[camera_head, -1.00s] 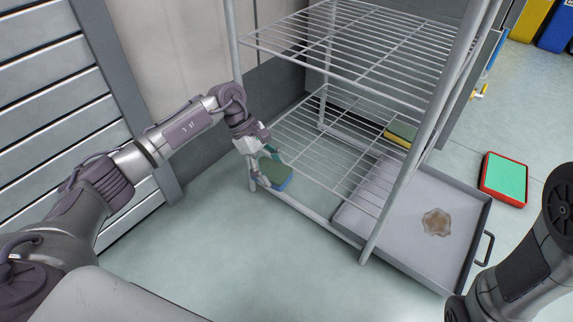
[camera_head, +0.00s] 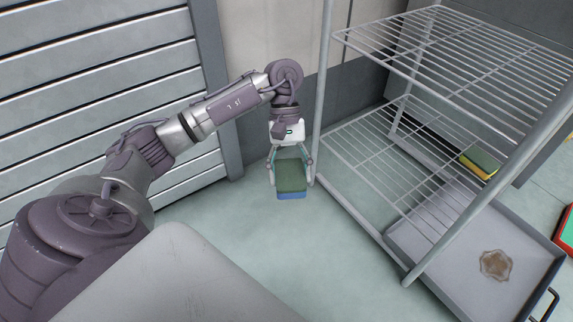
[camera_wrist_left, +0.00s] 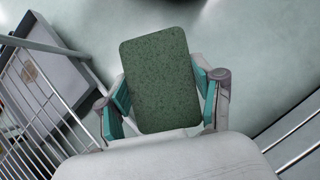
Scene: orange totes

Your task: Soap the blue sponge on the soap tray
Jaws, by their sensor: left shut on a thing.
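My left gripper (camera_head: 291,172) is shut on the blue sponge (camera_head: 291,194), which has a dark green top. It holds the sponge left of the wire rack. In the left wrist view the sponge's green face (camera_wrist_left: 160,80) fills the space between the teal finger pads of the left gripper (camera_wrist_left: 163,100). A red-rimmed tray with a green surface (camera_head: 566,232), which looks like the soap tray, is cut off at the right edge of the head view, far from the gripper. My right gripper is not in view.
A wire rack (camera_head: 455,85) stands right of the gripper, its post close by. A yellow-and-green sponge (camera_head: 480,164) shows at its far side. A grey tray (camera_head: 420,235) with a brown stain (camera_head: 495,265) lies low at right. The floor below the gripper is clear.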

